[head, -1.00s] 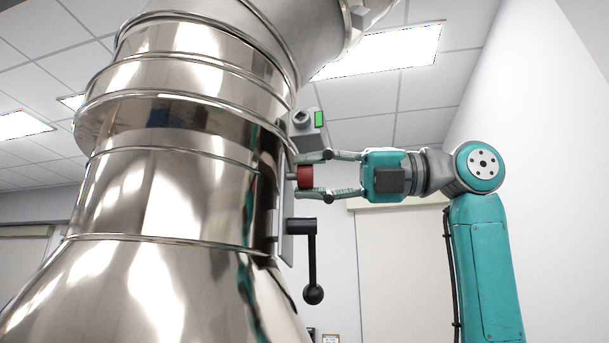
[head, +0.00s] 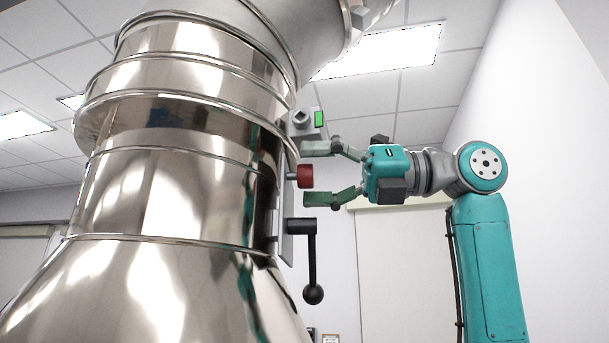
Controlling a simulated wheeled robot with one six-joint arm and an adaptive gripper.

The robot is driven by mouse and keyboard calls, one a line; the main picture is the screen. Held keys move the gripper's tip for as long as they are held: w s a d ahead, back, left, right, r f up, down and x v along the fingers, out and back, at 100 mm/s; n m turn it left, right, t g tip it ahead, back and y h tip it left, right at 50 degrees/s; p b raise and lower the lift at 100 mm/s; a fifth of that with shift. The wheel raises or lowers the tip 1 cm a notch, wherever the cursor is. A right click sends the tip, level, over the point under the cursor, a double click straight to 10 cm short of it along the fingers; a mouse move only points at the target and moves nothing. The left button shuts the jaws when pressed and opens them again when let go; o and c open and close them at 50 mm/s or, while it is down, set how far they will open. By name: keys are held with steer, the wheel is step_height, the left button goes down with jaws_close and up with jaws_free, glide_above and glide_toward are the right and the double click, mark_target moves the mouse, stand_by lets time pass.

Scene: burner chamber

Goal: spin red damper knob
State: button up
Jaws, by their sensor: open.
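The red damper knob (head: 305,176) sticks out to the right from a narrow plate on the side of the shiny metal chamber (head: 170,200). My gripper (head: 320,174) comes in from the right, in the head view. Its jaws are open, one finger above the knob and one below it. A gap shows between the knob and each finger, so it does not appear to be held. The gripper body is rolled, with its dark side block toward the lower right.
A grey box with a green display (head: 306,122) sits just above the upper finger. A black lever with a ball end (head: 312,260) hangs below the knob. A white wall (head: 545,130) stands at the right. Free room shows below my gripper.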

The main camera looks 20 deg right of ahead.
steer(key=shift+v, duration=2.85)
